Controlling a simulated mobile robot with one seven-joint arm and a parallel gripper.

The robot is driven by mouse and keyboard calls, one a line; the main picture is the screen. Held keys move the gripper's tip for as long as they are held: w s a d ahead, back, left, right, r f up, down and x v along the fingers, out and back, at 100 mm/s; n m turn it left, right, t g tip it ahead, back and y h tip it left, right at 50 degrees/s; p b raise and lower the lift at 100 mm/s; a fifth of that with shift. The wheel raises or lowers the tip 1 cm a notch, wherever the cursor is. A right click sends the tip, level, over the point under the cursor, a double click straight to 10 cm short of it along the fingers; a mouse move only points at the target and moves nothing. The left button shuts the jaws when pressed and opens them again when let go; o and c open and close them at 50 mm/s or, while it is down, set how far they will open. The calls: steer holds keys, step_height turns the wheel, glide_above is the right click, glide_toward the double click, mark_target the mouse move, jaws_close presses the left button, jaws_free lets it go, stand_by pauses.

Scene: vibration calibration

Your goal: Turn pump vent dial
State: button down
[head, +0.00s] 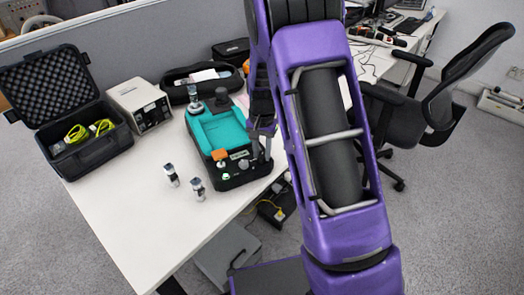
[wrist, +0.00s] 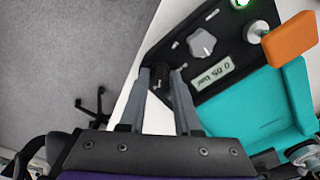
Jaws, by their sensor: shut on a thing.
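The pump unit has a black casing and a teal top (head: 216,130); it stands on the white table. In the wrist view its black front panel (wrist: 225,95) carries a label reading about "0.05 bar" (wrist: 212,74), a light grey knob (wrist: 203,42) and an orange block (wrist: 290,40). My gripper (wrist: 163,76) reaches over the panel's edge, its two grey fingers shut on a small black dial (wrist: 162,84) between the tips. In the head view my gripper (head: 262,148) is at the pump's right side, and the dial is hidden.
Two small silver-and-black cylinders (head: 184,182) stand on the white table (head: 120,215) in front of the pump. An open black case (head: 85,110) with yellow-green cables and a beige box (head: 139,105) stand at left. A black pouch (head: 203,80) lies behind. An office chair (head: 435,115) is at right.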

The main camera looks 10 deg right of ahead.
mark_target(262, 155)
stand_by(0.3)
steer(key=c, duration=0.6)
jaws_free()
steer(key=shift+r, duration=0.1)
step_height(262, 155, up, 17)
steer(key=p, duration=0.2)
steer(key=shift+r, duration=0.15)
